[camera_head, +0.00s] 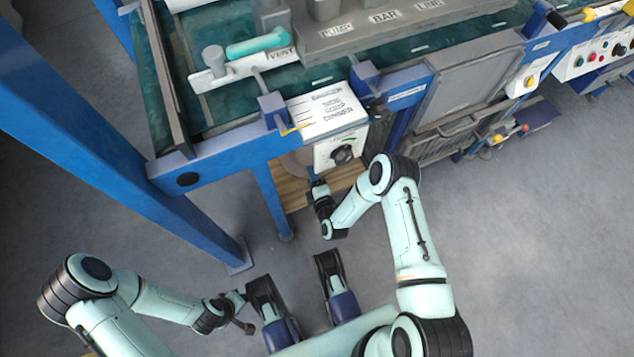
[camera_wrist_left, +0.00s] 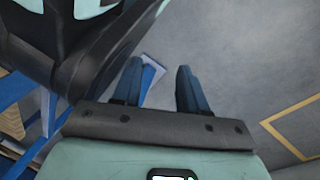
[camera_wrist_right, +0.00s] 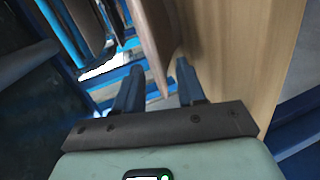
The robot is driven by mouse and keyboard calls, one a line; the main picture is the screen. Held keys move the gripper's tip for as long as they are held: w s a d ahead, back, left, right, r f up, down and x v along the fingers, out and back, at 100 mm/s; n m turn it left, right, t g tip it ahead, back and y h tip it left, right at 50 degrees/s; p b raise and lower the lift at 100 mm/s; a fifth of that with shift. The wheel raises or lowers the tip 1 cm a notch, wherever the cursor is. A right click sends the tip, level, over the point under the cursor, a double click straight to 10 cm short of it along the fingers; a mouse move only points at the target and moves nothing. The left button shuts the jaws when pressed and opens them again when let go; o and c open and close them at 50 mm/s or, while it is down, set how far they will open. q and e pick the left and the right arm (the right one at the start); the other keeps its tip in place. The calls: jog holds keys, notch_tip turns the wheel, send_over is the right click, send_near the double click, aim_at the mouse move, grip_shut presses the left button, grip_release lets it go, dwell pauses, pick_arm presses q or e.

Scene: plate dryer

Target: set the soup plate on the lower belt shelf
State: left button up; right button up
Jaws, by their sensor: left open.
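A brownish, plate-like disc (camera_wrist_right: 152,38) shows nearly edge-on in the right wrist view, probably the soup plate. Its near rim reaches between the fingers of my right gripper (camera_wrist_right: 158,78), which stand apart and do not visibly clamp it. In the head view, my right gripper (camera_head: 318,186) is just below the dial panel, and part of a brownish disc (camera_head: 294,162) shows beside that panel. A wooden surface (camera_wrist_right: 245,50) lies right of the disc; I cannot tell which surface is the lower belt shelf. My left gripper (camera_wrist_left: 158,80) is open and empty above the floor.
The blue machine frame (camera_head: 215,160) and white dial panel (camera_head: 340,148) overhang my right gripper. A wooden board (camera_head: 290,192) sits low beneath them. Grey panels (camera_head: 465,85) stand to the right. The floor (camera_head: 540,240) at the right is clear.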

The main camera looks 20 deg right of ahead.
pick_arm(q)
jog(key=w+d+r+t+p, duration=0.1)
jog(key=w+r+t+p, duration=0.1)
jog(key=w+r, duration=0.3)
jog(key=shift+d+r+p, duration=0.2)
jog(key=shift+r+p, duration=0.3)
jog(key=shift+p, duration=0.2)
pick_arm(e)
jog(key=s+r+m+g+y, duration=0.2)
jog(key=s+m+g, duration=1)
jog(key=s+m, duration=0.9)
jog(key=s, duration=0.2)
jog(key=shift+s+d+m+y, duration=0.3)
jog(key=shift+s+d, duration=0.1)
jog(key=shift+r, duration=0.15)
